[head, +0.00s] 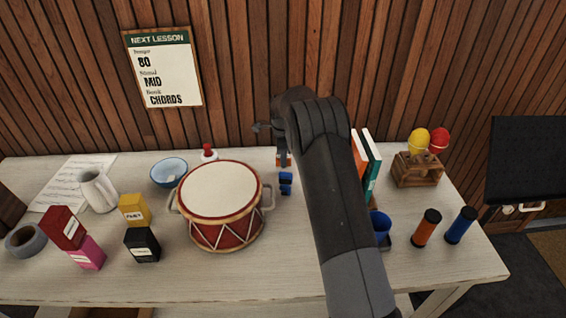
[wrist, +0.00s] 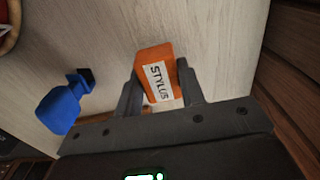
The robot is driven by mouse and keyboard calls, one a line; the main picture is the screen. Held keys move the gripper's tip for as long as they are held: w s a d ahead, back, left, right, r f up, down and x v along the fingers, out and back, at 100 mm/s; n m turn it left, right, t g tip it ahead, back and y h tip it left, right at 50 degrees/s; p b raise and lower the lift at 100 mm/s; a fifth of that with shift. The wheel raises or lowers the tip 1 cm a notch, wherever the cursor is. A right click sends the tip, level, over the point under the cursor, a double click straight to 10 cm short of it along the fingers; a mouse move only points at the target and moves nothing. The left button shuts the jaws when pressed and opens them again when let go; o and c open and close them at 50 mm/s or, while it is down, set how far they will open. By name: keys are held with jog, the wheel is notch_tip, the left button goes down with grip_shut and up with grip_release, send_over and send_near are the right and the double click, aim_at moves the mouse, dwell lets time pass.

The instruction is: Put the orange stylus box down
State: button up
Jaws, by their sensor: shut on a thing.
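The orange stylus box (wrist: 154,60) is between the two fingers of my gripper (wrist: 160,80) in the wrist view, with its white "STYLUS" label facing the camera. My gripper is shut on it. In the head view a small part of the orange box (head: 284,163) shows below my wrist, near the back edge of the table (head: 300,285) by the wall. My arm hides much of the area to its right. I cannot tell whether the box touches the table top.
A small blue object (head: 286,184) stands just in front of the box. The red drum (head: 227,232) is to the left, with a blue bowl (head: 168,172) beyond it.

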jog(key=shift+f, duration=1.25)
jog(key=shift+f, duration=0.15)
jog(key=o, duration=1)
